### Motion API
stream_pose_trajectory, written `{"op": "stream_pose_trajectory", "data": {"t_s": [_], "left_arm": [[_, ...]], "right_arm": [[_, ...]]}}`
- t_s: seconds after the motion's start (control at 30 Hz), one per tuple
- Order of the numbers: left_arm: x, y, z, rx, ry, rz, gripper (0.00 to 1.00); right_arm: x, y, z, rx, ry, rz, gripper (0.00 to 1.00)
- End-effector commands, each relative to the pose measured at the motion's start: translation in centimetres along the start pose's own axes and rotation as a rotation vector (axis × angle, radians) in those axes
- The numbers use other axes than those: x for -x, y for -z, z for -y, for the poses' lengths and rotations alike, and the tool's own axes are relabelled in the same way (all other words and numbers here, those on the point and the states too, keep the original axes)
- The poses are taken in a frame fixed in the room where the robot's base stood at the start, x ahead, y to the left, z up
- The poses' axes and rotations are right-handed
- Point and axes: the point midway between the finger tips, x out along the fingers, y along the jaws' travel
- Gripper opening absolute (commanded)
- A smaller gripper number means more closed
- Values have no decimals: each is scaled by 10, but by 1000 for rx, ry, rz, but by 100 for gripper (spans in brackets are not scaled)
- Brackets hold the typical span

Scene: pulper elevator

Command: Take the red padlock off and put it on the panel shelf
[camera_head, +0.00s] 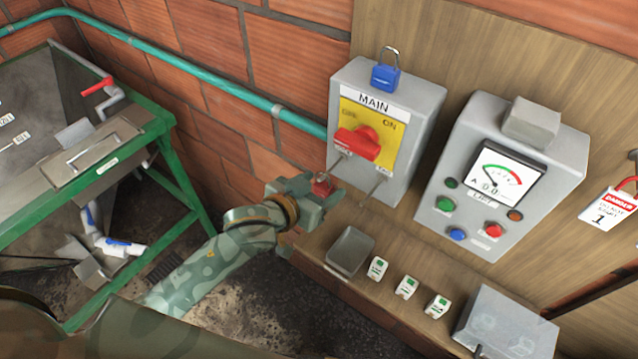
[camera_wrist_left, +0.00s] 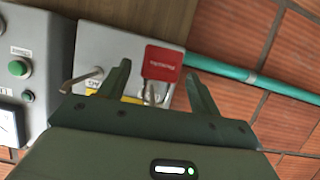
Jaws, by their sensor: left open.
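The red padlock (camera_head: 322,187) hangs at the lower left of the grey MAIN switch box (camera_head: 417,112); it also shows in the wrist view (camera_wrist_left: 162,62), with its shackle towards the box. My left gripper (camera_head: 326,192) is open around it, one finger on each side in the wrist view. I cannot tell whether the fingers touch it. The red rotary handle (camera_head: 357,143) sits just above on the yellow plate. The wooden panel shelf (camera_head: 385,298) runs below the boxes. My right gripper is not in view.
A blue padlock (camera_head: 385,76) is on top of the MAIN box. The shelf holds a small grey tray (camera_head: 349,251), several white breakers (camera_head: 407,287) and a grey box (camera_head: 506,324). The meter box (camera_head: 560,160) stands right. A hasp rod (camera_head: 374,190) sticks out nearby.

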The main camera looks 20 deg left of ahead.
Motion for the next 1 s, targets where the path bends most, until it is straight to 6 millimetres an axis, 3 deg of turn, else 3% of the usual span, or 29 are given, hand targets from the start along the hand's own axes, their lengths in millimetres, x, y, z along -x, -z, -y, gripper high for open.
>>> {"op": "stream_pose_trajectory", "data": {"t_s": [0.1, 0.33, 0.53, 0.83, 1.0], "left_arm": [[-12, 0, 1, -2, 2, 0, 64], [-14, 0, 1, -2, 1, 0, 64], [-14, 0, 1, -2, 2, 0, 13], [-14, 1, 1, -2, 2, 0, 13], [-9, 13, 1, -2, 2, -4, 13]], "right_arm": [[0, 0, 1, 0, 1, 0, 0], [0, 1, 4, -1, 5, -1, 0], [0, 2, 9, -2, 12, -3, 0], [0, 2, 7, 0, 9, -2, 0], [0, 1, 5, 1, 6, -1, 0]]}}
